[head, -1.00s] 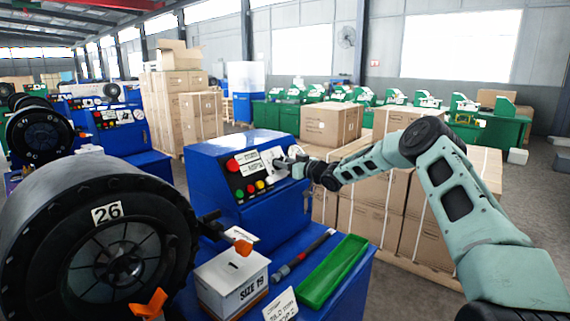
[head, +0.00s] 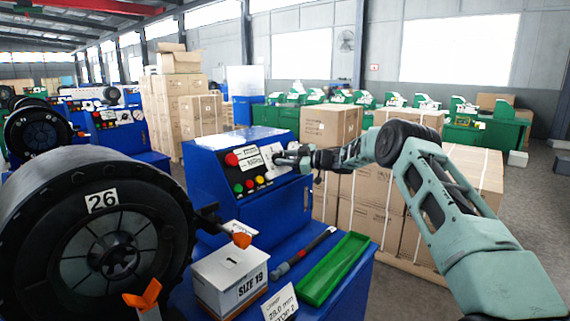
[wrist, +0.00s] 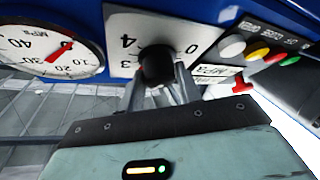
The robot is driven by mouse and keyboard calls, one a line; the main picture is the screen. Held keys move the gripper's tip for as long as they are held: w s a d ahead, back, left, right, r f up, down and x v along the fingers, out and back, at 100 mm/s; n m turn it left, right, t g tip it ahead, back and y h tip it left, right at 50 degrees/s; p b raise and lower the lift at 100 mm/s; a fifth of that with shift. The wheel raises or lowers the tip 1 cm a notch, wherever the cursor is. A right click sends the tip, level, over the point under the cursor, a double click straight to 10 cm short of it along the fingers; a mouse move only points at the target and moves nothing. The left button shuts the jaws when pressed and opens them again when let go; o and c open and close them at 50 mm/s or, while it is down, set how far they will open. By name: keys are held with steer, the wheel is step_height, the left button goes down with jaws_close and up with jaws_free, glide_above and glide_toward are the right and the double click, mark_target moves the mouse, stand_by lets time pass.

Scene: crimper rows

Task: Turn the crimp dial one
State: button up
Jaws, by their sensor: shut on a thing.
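The crimp dial (wrist: 156,64) is a black knob on a white plate marked 0, 3 and 4, on the blue control box (head: 222,178). In the wrist view my gripper (wrist: 160,82) is shut on the knob, with a grey finger on each side of it. The lower part of the plate's scale is partly hidden by the fingers. In the head view my gripper (head: 284,157) is at the right part of the control panel and covers the dial.
A pressure gauge (wrist: 55,45) is beside the dial. Coloured buttons (head: 249,186) and a red knob (head: 232,159) are close by. Below are a SIZE 19 box (head: 230,278), a green tray (head: 334,268) and a dark-handled tool (head: 303,252). Cartons (head: 365,220) stand behind my arm.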

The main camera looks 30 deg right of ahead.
steer(key=n+g+y, duration=0.1)
steer(key=n+g, duration=0.1)
steer(key=n, duration=0.1)
steer(key=shift+w+n, duration=0.1)
steer(key=shift+n, duration=0.3)
steer(key=shift+d+r+n+g+p, duration=0.15)
steer(key=shift+n+g+p, duration=0.7)
steer(key=shift+n, duration=0.55)
steer(key=shift+n+g+y+p, duration=0.3)
steer(key=shift+n+p, duration=0.1)
steer(key=shift+n, duration=0.1)
steer(key=o, duration=1)
steer(key=shift+s+d+b, duration=0.2)
steer(key=shift+d+b, duration=0.1)
steer(key=shift+b, duration=0.05)
steer(key=b+v, duration=0.5)
steer(key=v, duration=1.1)
steer(key=shift+s, duration=0.3)
